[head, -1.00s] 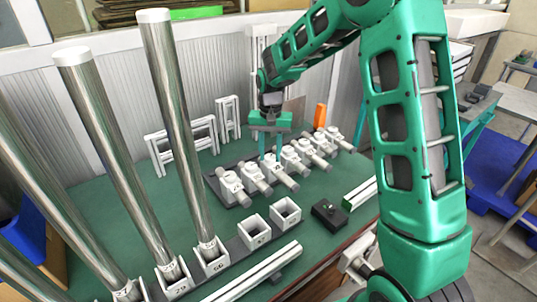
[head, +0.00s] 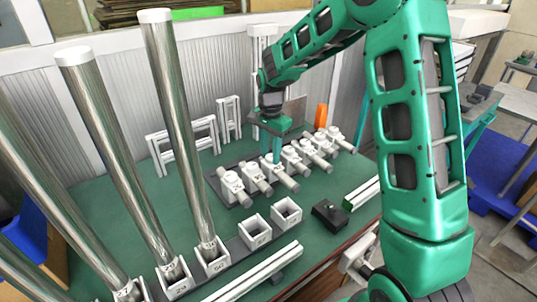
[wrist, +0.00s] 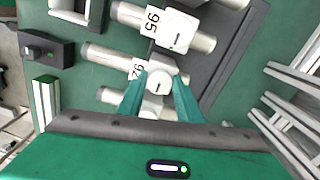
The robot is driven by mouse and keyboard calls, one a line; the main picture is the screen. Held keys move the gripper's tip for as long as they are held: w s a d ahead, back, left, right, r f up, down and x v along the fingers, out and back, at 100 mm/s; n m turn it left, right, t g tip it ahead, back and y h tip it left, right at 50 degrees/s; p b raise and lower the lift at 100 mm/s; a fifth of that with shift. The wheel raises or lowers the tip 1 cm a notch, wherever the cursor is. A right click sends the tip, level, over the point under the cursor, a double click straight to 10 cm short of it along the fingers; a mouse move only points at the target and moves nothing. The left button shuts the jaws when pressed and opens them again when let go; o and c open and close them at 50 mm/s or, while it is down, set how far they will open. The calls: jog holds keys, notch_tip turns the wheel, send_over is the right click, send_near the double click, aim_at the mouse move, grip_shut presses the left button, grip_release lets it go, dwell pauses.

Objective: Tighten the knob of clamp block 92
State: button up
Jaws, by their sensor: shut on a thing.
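Clamp block 92 (wrist: 138,68) is white, with its number partly covered by a finger in the wrist view. A grey bar runs through it to the left. Its round white knob (wrist: 158,84) sits between the two teal fingers of my gripper (wrist: 160,80), which is shut on it. A short dark mark shows on the knob's top. In the head view my gripper (head: 272,157) points down into the row of clamp blocks, and the fingers hide part of the block.
Clamp block 95 (wrist: 165,25) stands close beside 92, and several similar blocks line the dark rail. A black box (head: 330,213), open square sockets (head: 286,211) and tall steel tubes (head: 180,120) stand on the green table (head: 200,168). White frames (head: 185,142) stand behind.

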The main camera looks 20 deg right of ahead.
aim_at(270, 157)
jog(key=shift+w, duration=0.1)
dwell(0.3)
jog(key=o, duration=1)
jog(key=shift+o, duration=0.2)
notch_tip(270, 157, up, 11)
jog(key=shift+f, duration=0.15)
